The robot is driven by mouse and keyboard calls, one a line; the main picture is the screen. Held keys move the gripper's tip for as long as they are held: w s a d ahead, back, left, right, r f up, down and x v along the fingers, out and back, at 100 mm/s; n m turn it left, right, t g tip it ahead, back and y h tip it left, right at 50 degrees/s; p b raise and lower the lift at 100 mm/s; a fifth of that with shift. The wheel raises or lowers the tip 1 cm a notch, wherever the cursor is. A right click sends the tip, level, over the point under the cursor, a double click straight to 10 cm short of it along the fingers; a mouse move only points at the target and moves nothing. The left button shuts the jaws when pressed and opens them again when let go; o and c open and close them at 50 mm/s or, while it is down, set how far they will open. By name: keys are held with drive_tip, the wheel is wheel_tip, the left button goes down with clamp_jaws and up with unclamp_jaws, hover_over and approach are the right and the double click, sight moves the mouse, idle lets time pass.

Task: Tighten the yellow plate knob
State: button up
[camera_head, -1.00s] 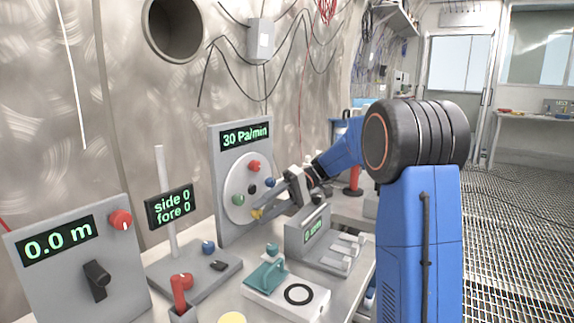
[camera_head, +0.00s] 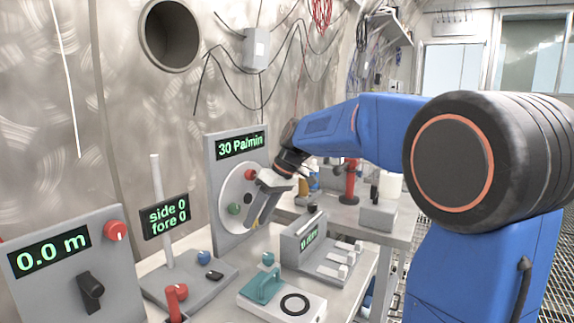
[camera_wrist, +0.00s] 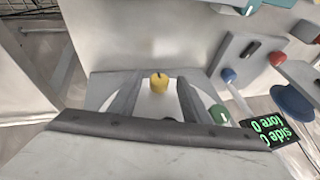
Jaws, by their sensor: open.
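The yellow knob (camera_wrist: 159,82) shows in the wrist view as a small cylinder with a dark mark on its top. It is on the round white dial of the grey panel (camera_head: 220,180) that reads 30 Pa/min. My gripper (camera_wrist: 158,97) is open, with one finger on each side of the knob and visible gaps to it. In the head view my gripper (camera_head: 261,208) is in front of the lower right of the dial (camera_head: 233,187), reaching down from the upper right. It mostly hides the yellow knob there.
The green knob (camera_wrist: 219,113) is close to the right finger in the wrist view. A grey box (camera_head: 305,235) with a small display stands right of the panel. A teal-handled block (camera_head: 265,284) and the side/fore display (camera_head: 166,222) are nearby.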

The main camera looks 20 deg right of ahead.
drive_tip(key=v, duration=1.7)
drive_tip(key=shift+d, duration=0.2)
drive_tip(key=shift+d, duration=0.15)
